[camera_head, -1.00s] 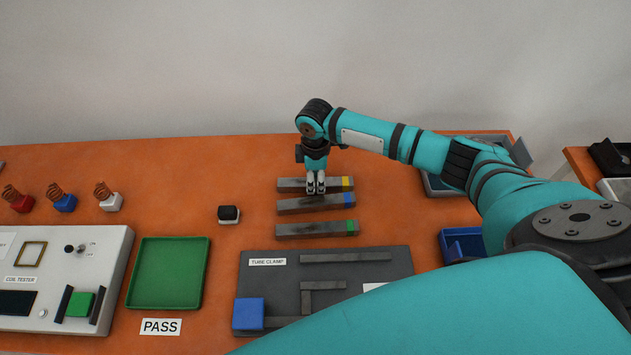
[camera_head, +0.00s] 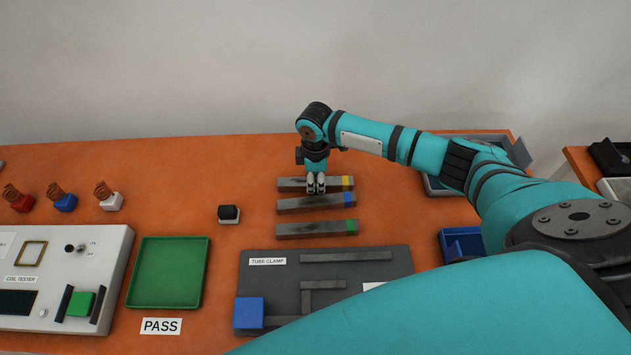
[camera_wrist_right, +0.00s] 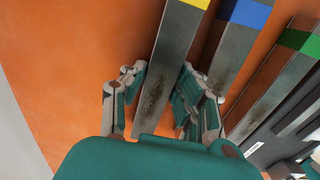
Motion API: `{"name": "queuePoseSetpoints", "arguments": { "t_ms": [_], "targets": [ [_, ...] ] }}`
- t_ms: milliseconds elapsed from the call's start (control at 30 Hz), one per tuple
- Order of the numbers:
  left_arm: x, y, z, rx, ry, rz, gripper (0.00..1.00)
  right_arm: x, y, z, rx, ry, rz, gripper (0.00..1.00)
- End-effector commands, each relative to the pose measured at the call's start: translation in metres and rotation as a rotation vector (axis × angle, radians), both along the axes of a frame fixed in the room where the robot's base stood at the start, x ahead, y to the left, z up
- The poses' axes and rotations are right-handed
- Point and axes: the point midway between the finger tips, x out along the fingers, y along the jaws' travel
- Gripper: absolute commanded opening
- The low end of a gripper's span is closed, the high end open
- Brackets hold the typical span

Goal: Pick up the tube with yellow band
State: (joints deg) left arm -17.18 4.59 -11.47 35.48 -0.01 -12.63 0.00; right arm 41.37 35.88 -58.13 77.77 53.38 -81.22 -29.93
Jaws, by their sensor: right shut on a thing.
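The tube with the yellow band (camera_head: 295,184) is a grey square bar lying at the back of three parallel tubes on the orange table. Its yellow band is at its right end. In the right wrist view the tube (camera_wrist_right: 165,72) runs between the fingers. My right gripper (camera_head: 316,188) points down over the middle of this tube and is shut on it. In the right wrist view the right gripper (camera_wrist_right: 160,95) has one finger on each side of the tube. The tube appears still at table level. My left gripper is not in view.
The blue-band tube (camera_head: 310,204) lies just in front, with the green-band tube (camera_head: 310,230) beyond it. The dark tube clamp board (camera_head: 400,275), green tray (camera_head: 168,275) and black-topped button (camera_head: 228,213) stand nearby. A blue bin (camera_head: 460,243) is at right.

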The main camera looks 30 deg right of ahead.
Motion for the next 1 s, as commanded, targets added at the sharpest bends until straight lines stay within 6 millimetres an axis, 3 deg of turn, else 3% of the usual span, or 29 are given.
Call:
{"name": "queuePoseSetpoints", "arguments": {
  "t_ms": [233,400,1000],
  "targets": [
    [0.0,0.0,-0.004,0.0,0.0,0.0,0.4,0.001,0.0,0.012,0.001,-0.004,0.001,0.0],
    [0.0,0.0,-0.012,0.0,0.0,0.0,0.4,0.002,0.0,0.037,0.001,-0.006,0.001,0.0],
    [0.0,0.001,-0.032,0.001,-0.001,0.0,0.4,-0.112,-0.071,0.046,-0.002,0.0,-0.001,0.0]
  ]
}}
